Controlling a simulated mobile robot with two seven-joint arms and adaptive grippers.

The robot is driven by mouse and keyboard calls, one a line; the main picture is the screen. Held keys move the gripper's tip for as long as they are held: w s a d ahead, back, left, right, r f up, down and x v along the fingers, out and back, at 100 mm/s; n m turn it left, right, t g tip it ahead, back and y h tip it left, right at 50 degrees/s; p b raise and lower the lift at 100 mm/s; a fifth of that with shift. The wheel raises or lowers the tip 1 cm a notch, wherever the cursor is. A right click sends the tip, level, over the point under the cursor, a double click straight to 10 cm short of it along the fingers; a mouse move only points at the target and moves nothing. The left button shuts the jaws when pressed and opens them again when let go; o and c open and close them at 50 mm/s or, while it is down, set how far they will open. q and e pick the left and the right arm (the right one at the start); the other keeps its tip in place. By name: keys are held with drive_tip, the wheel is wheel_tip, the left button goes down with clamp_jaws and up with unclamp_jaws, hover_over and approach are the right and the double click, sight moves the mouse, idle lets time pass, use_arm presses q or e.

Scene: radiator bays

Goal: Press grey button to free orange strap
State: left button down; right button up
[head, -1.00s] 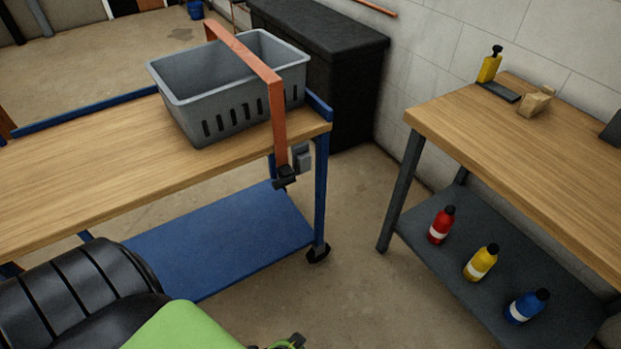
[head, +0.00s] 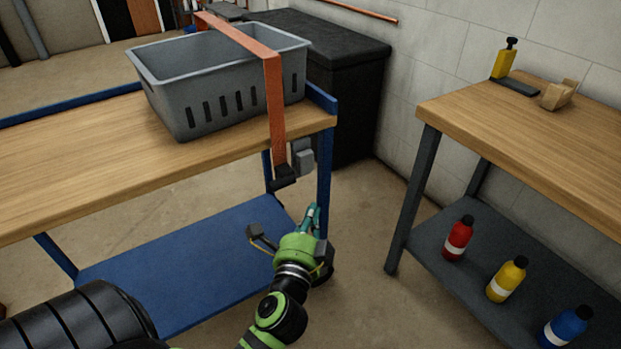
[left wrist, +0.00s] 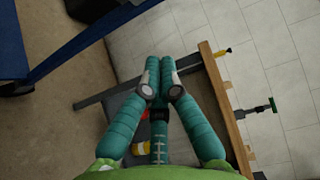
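An orange strap (head: 275,105) runs over a grey crate (head: 212,110) on the blue-framed workbench and hangs down the bench's near side. Its lower end meets a dark buckle (head: 284,178) below the worktop edge. A small grey block (head: 304,162), which looks like the button housing, sits right beside the buckle; the button face cannot be made out. My left gripper (head: 315,210) is below and slightly right of the buckle, apart from it. Its teal fingers are together and empty, which also shows in the left wrist view (left wrist: 160,72). My right gripper is out of view.
The bench's blue leg (head: 324,185) and lower shelf (head: 185,262) are close to my left gripper. A second wooden table (head: 520,130) at right carries red, yellow and blue bottles (head: 507,279) on its lower shelf. Floor is clear between the tables.

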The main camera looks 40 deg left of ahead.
sight(305, 162)
use_arm(q)
drive_tip(key=shift+r, duration=0.1)
drive_tip(key=s+a+x, duration=0.1)
drive_tip(key=a+x, duration=0.1)
drive_tip(key=x, duration=1.1)
drive_tip(key=shift+a, duration=0.2)
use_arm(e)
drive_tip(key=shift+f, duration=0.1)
use_arm(q)
drive_tip(key=shift+s+a+p, duration=0.1)
drive_tip(key=shift+p, duration=0.2)
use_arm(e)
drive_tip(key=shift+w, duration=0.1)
